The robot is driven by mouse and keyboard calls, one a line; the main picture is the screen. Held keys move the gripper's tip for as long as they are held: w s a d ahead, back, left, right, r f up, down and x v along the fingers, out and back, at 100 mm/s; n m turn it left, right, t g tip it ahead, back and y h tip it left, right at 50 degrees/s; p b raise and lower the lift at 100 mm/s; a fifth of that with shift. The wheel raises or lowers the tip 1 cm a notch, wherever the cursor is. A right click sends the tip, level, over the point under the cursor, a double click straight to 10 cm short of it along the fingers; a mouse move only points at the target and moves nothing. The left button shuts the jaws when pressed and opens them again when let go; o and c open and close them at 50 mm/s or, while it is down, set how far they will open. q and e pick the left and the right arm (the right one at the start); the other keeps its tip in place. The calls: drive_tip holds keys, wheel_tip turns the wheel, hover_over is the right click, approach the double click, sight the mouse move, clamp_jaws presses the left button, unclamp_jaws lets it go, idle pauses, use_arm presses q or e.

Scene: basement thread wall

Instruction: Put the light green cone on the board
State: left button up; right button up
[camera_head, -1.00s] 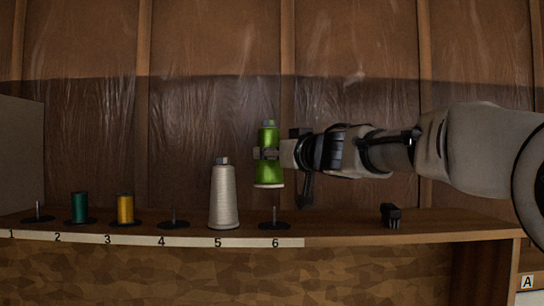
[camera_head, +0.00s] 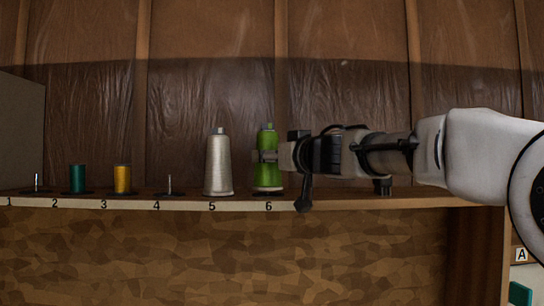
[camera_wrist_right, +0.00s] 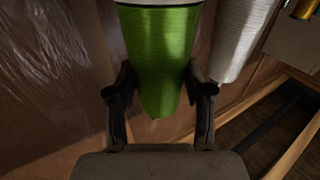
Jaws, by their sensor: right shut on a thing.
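My right gripper (camera_head: 266,156) comes in from the right and is shut on the cone's upper part. In the right wrist view its two fingers (camera_wrist_right: 160,95) are on either side of the cone. My left gripper is not in view.
A white cone (camera_head: 219,166) stands at position 5, close left of the green one. Bare pegs show at position 4 (camera_head: 169,184) and position 1 (camera_head: 36,181). A teal spool (camera_head: 77,179) is at 2 and a yellow spool (camera_head: 123,179) at 3. A wooden wall stands behind.

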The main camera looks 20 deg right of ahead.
drive_tip(key=shift+w, duration=0.2)
drive_tip(key=shift+s+r, duration=0.1)
drive_tip(key=shift+s, duration=0.45)
drive_tip(key=shift+f, duration=0.3)
drive_tip(key=o, duration=1.3)
